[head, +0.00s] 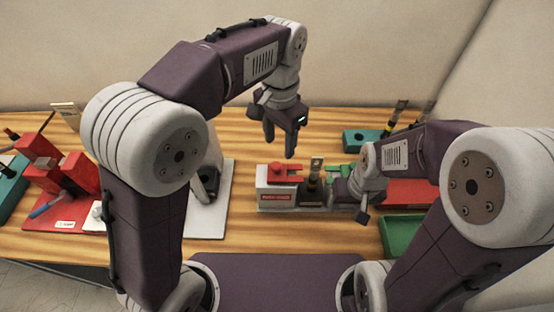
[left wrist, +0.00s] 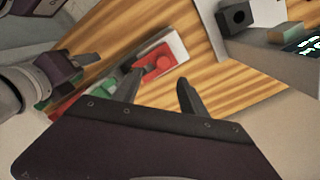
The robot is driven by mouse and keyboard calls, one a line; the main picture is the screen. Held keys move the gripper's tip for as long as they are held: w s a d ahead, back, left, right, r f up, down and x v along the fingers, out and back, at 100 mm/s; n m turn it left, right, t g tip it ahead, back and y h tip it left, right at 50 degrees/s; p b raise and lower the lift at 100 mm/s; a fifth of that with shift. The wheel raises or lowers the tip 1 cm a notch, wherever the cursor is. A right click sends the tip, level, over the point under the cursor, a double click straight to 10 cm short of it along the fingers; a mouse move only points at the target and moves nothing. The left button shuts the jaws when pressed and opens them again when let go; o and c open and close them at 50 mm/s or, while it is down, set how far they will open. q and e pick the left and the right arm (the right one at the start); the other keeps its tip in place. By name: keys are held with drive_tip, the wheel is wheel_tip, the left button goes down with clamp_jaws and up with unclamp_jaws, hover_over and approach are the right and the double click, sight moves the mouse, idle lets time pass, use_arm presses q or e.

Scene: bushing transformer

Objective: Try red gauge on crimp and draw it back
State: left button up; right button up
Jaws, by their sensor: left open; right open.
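A red block with a round knob (head: 285,172) sits on the left end of a pale fixture (head: 275,199); it also shows in the left wrist view (left wrist: 158,62). I cannot tell whether it is the red gauge. A dark upright piece with a tan top (head: 316,168) stands in the fixture, with green blocks (head: 340,170) beside it. I cannot make out the crimp. My left gripper (head: 280,145) is open and empty, pointing down above and behind the fixture's left end. My right gripper (head: 357,203) is open low at the fixture's right part; its fingers are partly hidden.
A red stand with upright red blocks (head: 78,175) and a blue-handled tool (head: 46,210) is at left. A white plate (head: 213,222) lies behind my left arm. A teal holder (head: 360,140) is at the back; a green tray (head: 400,236) is at right. Bare wood lies left of the fixture.

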sight(276, 165)
use_arm(q)
drive_tip(key=f, duration=0.5)
drive_tip(key=a+f, duration=0.1)
drive_tip(key=f, duration=0.2)
drive_tip(key=shift+w+f, duration=0.15)
drive_tip(key=shift+f, duration=0.15)
drive_tip(key=shift+d+f, duration=0.15)
drive_tip(key=shift+f, duration=0.05)
drive_tip(key=shift+a, duration=0.2)
drive_tip(key=shift+c, duration=0.9)
clamp_jaws()
drive_tip(key=shift+d, duration=0.1)
drive_tip(key=shift+r, duration=0.15)
